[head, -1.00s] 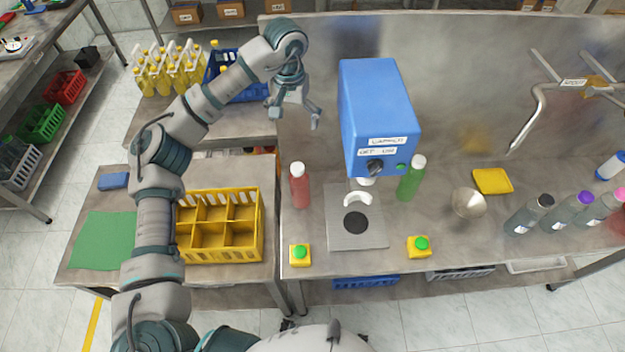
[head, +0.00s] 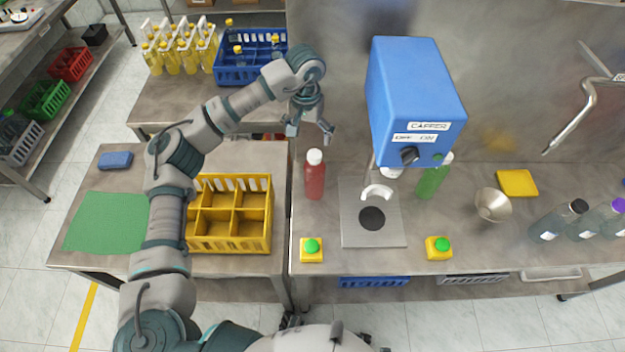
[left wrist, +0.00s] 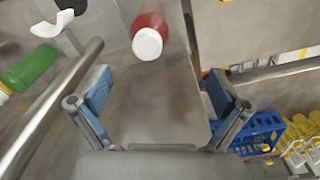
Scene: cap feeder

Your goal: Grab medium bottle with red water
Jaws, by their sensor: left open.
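The bottle with red water (head: 315,176) has a white cap and stands upright on the steel table, left of the blue capper. In the left wrist view the red bottle (left wrist: 149,34) shows at the top, cap towards me, beyond the fingers and not between them. My left gripper (head: 311,134) is open and empty, above and just behind the red bottle in the head view. Its two fingers also show in the left wrist view (left wrist: 158,108), wide apart. My right gripper is in neither view.
The blue capper (head: 415,100) stands over a steel plate (head: 396,232). A green bottle (head: 432,181) is right of it. Yellow button boxes (head: 311,255) sit at the front edge. A yellow crate (head: 228,245) is on the left table. A funnel (head: 493,205) is farther right.

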